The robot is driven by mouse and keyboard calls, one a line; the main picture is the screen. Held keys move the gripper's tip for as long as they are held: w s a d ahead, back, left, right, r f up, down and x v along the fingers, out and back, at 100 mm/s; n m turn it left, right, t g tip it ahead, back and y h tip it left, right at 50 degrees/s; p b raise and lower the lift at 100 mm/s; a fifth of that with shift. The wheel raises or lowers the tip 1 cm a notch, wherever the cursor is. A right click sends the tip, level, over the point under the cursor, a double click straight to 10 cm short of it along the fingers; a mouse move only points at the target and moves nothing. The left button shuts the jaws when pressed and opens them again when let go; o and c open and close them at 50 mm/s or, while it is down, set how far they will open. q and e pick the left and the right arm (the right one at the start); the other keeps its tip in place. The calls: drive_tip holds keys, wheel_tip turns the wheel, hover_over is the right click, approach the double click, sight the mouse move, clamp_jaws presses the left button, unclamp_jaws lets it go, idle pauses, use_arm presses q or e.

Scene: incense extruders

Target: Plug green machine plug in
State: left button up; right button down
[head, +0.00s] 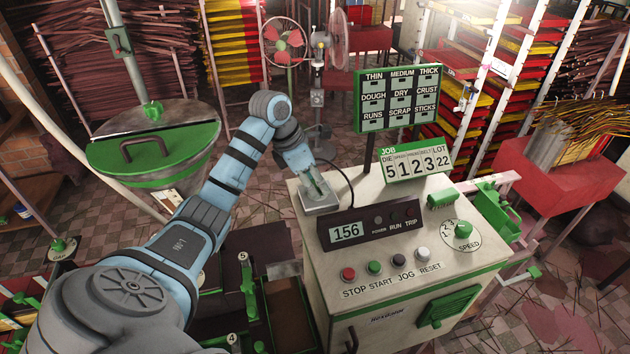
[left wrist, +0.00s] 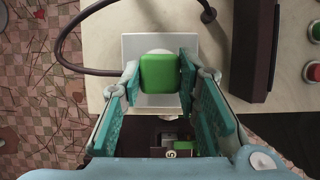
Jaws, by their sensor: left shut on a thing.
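The green plug (left wrist: 160,74) sits between the fingers of my left gripper (left wrist: 160,76) in the left wrist view. The fingers are shut on its sides. Under it is a light square socket plate (left wrist: 132,46) on the machine top, with a pale round part partly showing behind the plug. A dark cable (left wrist: 72,64) loops from near the plug to the machine top. In the head view my left gripper (head: 314,186) points down over the plate (head: 320,204). The wrist partly hides the plug there, so I cannot tell how deep it sits. My right gripper is not in view.
The cream machine (head: 400,265) carries a dark display box (head: 370,225) just right of the plug, a job counter (head: 416,164) and a tall sign board (head: 400,98). A green-lidded drum (head: 160,150) stands at left. Stacked trays and fans stand behind.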

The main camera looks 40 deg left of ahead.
use_arm(q)
drive_tip(key=shift+f, duration=0.35)
drive_tip(key=o, duration=1.2)
drive_tip(key=shift+c, duration=0.2)
drive_tip(key=shift+r, duration=0.15)
drive_tip(key=v, duration=0.7)
drive_tip(key=shift+r, duration=0.2)
drive_tip(key=shift+a, duration=0.1)
